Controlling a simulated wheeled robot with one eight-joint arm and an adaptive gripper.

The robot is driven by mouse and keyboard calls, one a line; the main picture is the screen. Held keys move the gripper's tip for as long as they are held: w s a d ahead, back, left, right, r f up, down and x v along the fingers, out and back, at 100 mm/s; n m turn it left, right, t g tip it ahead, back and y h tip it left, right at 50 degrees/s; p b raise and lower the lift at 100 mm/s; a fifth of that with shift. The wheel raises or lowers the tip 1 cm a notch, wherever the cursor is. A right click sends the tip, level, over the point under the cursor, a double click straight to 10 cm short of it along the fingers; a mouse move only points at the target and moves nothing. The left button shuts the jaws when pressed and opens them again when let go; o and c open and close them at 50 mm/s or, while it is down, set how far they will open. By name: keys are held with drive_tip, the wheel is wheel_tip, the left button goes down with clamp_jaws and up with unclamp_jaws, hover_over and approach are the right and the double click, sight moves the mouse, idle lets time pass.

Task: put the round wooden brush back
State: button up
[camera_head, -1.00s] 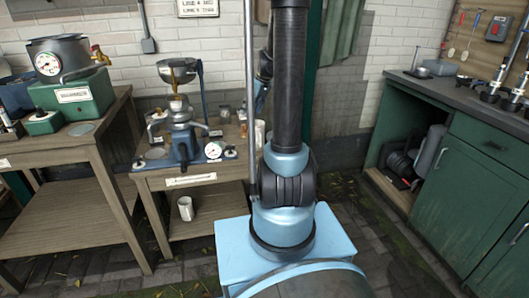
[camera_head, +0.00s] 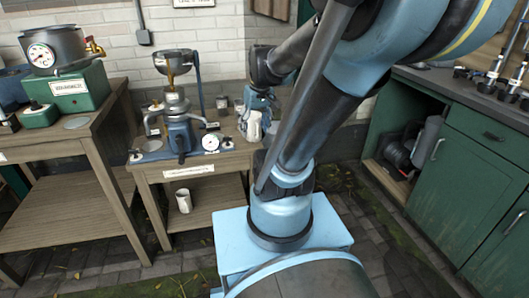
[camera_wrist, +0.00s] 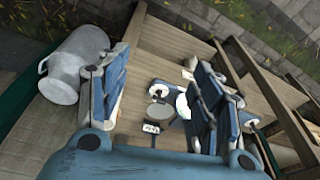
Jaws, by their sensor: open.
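I cannot make out the round wooden brush with certainty in either view. My gripper (camera_head: 257,108) is at the right end of the middle wooden table (camera_head: 205,160), partly hidden by my arm. In the wrist view its two blue fingers (camera_wrist: 156,105) stand wide apart over the tabletop, with nothing held between them. A small grey disc (camera_wrist: 158,116) and a small white label (camera_wrist: 152,128) show in the gap. A pale grey can with a handle (camera_wrist: 76,64) lies left of the fingers in that view; it shows as a pale jug (camera_head: 253,127) in the head view.
A funnel-topped device (camera_head: 178,125) and a white dial gauge (camera_head: 211,142) stand on the middle table. A white mug (camera_head: 184,202) is on its lower shelf. A green-based boiler (camera_head: 75,88) stands on the left table. A green cabinet (camera_head: 480,175) is at right.

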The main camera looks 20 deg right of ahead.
drive_tip(key=s+d+f+m+h, duration=0.1)
drive_tip(key=s+f+m, duration=0.1)
drive_tip(key=s+f, duration=0.3)
drive_tip(key=s, duration=0.4)
drive_tip(key=shift+s+d, duration=0.15)
drive_tip(key=shift+d, duration=0.05)
drive_tip(key=shift+f, duration=0.1)
idle(0.8)
